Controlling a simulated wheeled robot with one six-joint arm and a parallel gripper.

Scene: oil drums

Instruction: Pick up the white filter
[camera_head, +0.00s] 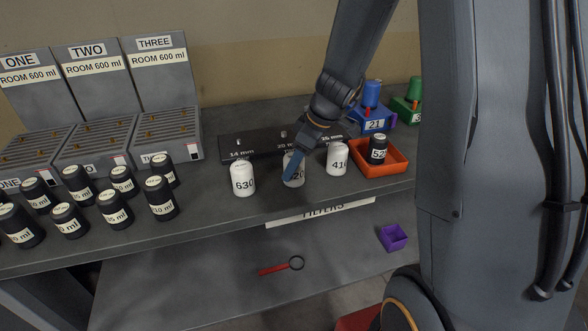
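The left white filter (243,180) is labelled 630, and the right white filter (337,159) is labelled 410. The other finger is hidden, so I cannot tell whether the gripper touches or grips the filter.
Several black bottles (114,207) stand at left before the grey racks (82,150). A black strip (240,148) lies behind the filters. An orange tray (396,168) holding a black bottle (377,150) is at right. A magnifier (275,269) and purple box (393,237) lie below.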

